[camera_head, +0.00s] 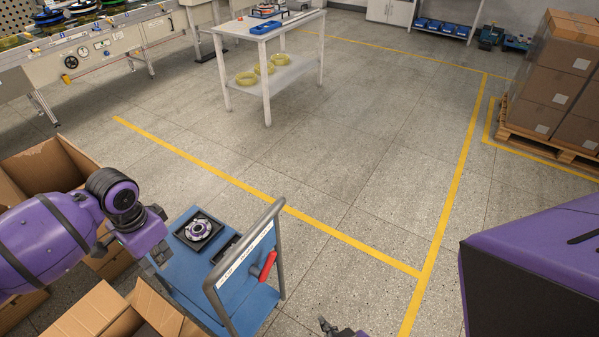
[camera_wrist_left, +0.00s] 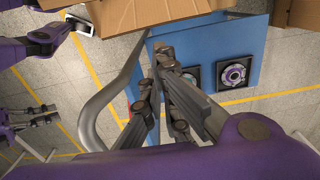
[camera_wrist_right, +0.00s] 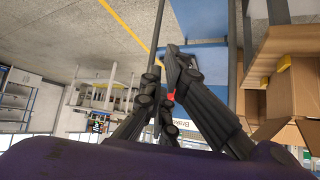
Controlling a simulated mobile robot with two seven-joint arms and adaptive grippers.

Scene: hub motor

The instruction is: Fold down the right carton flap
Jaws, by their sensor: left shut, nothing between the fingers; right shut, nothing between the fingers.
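An open brown carton shows at the bottom left of the head view, cut off by the edge. Its right flap (camera_head: 158,308) stands up at a slant beside the blue cart; another flap (camera_head: 92,309) slopes on its left. My left gripper (camera_head: 154,258) is just beyond the carton, above the cart's left edge, apart from the flap. In the left wrist view its fingers (camera_wrist_left: 163,68) are together and empty, with the carton (camera_wrist_left: 150,14) at the top. My right gripper (camera_head: 328,325) is low at the bottom edge, right of the cart. Its fingers (camera_wrist_right: 166,65) are shut and empty.
The blue cart (camera_head: 188,276) carries a hub motor (camera_head: 199,230) in a black tray. Its grey handle (camera_head: 279,236) with a red grip rises between my grippers. Another open carton (camera_head: 45,165) stands at the left.

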